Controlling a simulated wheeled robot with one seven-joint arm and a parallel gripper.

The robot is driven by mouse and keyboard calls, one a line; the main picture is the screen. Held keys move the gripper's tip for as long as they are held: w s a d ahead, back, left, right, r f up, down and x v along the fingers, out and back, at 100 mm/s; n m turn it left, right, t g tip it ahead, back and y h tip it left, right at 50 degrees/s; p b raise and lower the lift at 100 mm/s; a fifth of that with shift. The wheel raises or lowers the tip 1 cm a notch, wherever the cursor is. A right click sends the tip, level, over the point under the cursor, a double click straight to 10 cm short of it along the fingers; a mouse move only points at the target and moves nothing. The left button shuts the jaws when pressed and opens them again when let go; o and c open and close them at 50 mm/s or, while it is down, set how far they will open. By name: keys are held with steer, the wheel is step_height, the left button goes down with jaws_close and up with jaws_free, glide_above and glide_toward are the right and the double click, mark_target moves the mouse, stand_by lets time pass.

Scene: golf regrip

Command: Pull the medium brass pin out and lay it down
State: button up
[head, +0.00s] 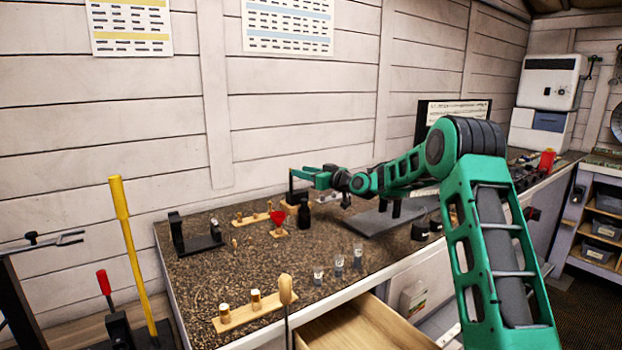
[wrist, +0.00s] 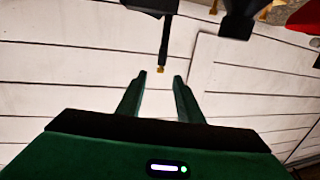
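My gripper (head: 302,173) is at the back of the bench in the head view, fingers pointing left. In the wrist view my gripper (wrist: 160,78) is open, with a clear gap between its fingers. A thin dark rod (wrist: 163,45) with a small brass-coloured tip (wrist: 161,69) shows between and just beyond the fingertips; I see no contact. In the head view a dark post (head: 291,186) stands by a wooden block (head: 294,206) below my gripper. A small brass-coloured pin (head: 235,244) stands on the bench. Which one is the medium brass pin I cannot tell.
A wooden strip (head: 250,219) with small pegs, a red funnel-like piece (head: 277,217) and a black bottle (head: 304,214) stand nearby. Small clear cups (head: 338,266) stand near the front edge. The speckled bench (head: 200,275) has bare room at left.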

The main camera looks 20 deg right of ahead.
steer(key=shift+x, duration=2.6)
jaws_close()
steer(key=shift+r, duration=0.4)
steer(key=shift+r, duration=0.35)
steer(key=shift+r, duration=1.5)
